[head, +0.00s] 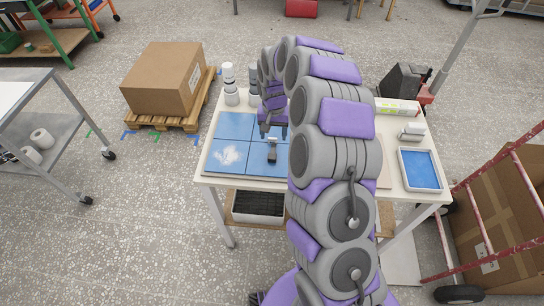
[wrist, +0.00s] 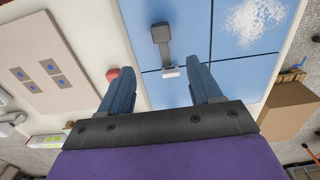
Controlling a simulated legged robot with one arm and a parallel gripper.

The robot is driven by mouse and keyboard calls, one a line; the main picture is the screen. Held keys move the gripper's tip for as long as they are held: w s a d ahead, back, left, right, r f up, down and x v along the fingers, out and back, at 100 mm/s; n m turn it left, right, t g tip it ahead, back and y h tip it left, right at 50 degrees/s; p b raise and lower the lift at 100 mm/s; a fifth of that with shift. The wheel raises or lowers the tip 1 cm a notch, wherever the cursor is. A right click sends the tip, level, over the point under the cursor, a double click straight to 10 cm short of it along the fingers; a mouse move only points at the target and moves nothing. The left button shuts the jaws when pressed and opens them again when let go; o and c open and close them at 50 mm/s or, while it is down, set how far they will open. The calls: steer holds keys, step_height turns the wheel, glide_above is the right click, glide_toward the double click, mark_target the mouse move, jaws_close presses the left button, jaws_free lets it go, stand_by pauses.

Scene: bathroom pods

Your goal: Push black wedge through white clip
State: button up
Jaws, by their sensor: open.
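The black wedge (wrist: 161,34) lies on the blue tiled panel (wrist: 205,40), close to the crossing of the tile seams. It also shows in the head view (head: 272,155). The white clip (wrist: 171,72) sits at the near end of the wedge in the wrist view, on the seam. The exact fit between wedge and clip is too small to tell. My gripper (wrist: 164,74) is open and empty, with its two blue-grey fingers either side of the clip in the picture and apart from it. In the head view my gripper (head: 273,134) is just behind the wedge, over the panel.
The panel lies on a white table. A blue tray (head: 420,170) is at the right, white bottles (head: 229,85) at the back left. A pale board with blue squares (wrist: 42,68) and a red object (wrist: 112,74) lie beside the panel. My arm hides the table's middle.

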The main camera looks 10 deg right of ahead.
glide_above(272, 153)
steer(key=f, duration=0.5)
steer(key=shift+s+d+f+b, duration=0.1)
steer(key=shift+d+f+b, duration=0.1)
steer(key=shift+f+b, duration=0.15)
steer(key=shift+a+f+b, duration=0.2)
steer(key=shift+f+b, duration=0.4)
steer(key=shift+f, duration=2.1)
steer(key=shift+r, duration=0.1)
jaws_close()
steer(key=shift+r, duration=0.1)
